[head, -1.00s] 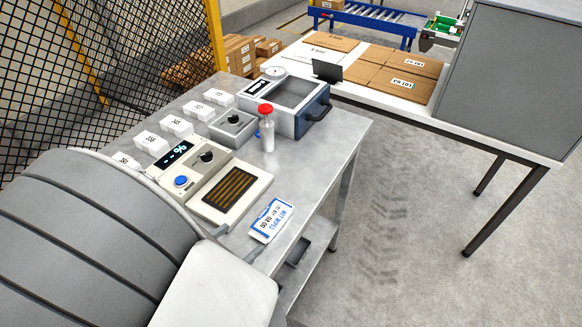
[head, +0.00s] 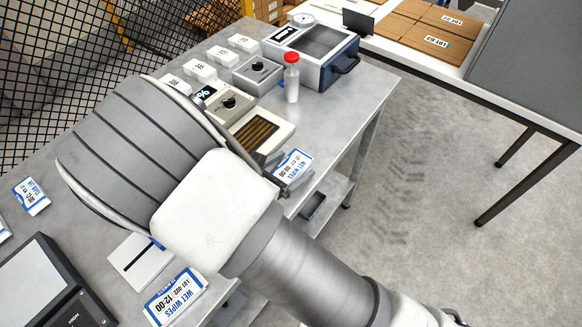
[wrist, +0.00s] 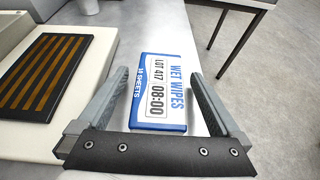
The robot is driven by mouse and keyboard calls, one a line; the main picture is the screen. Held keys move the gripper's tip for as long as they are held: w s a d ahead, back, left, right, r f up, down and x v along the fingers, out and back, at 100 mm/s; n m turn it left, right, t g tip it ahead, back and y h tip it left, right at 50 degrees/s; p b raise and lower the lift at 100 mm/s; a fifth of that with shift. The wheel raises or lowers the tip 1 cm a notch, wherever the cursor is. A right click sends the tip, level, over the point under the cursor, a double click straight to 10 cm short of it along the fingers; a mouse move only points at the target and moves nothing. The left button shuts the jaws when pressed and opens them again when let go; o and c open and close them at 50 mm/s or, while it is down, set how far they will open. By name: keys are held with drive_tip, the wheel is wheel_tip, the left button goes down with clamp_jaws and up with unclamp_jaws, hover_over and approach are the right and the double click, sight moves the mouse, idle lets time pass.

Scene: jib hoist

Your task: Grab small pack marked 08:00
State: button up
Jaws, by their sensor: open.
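The small wet wipes pack marked 08:00 (wrist: 160,92) lies flat on the metal bench, white with blue bands. It also shows near the bench edge in the head view (head: 294,167). My gripper (wrist: 160,92) is open in the wrist view, with one finger on each side of the pack and visible gaps to both. In the head view my gripper (head: 284,172) is at the pack, partly hidden behind my arm. Whether the fingertips touch the bench cannot be told.
A device with a striped brown plate (wrist: 45,80) stands left of the pack. A red-capped bottle (head: 291,80) and a blue-grey box (head: 340,72) stand farther back. Another pack marked 12:00 (head: 176,296) lies at the front. Open floor lies right of the bench.

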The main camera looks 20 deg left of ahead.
drive_tip(key=c, duration=1.4)
drive_tip(key=shift+r, duration=0.15)
